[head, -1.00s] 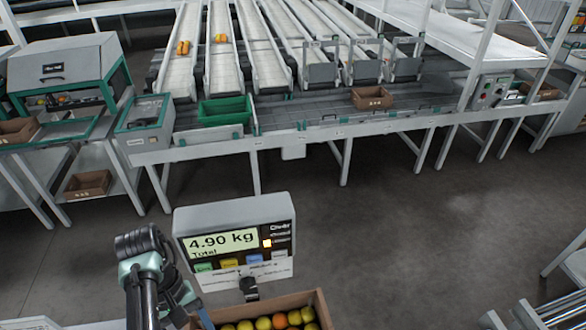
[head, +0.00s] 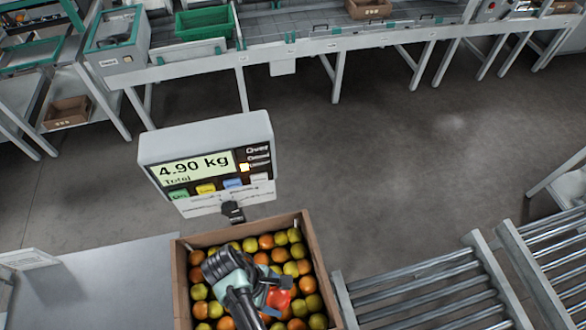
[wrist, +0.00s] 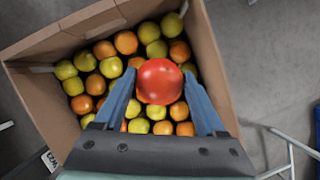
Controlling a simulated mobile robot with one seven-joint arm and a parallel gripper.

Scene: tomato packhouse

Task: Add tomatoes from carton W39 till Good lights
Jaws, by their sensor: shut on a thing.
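My gripper (head: 278,290) is over an open brown carton (head: 178,285) filled with yellow-green and orange tomatoes (head: 264,242). Its blue fingers are shut on a red tomato (wrist: 158,81), which also shows in the head view (head: 278,299). In the wrist view the red tomato hangs between the fingers above the others. The scale display (head: 195,166) stands behind the carton and reads 4.90 kg Total. A tag by the carton in the wrist view (wrist: 48,160) is only partly legible.
A grey table (head: 110,275) lies left of the carton, with a small sign (head: 28,260). Roller conveyors (head: 430,290) stand to the right. A green crate (head: 203,24) and a brown carton (head: 368,9) sit on the far bench. Open floor lies between.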

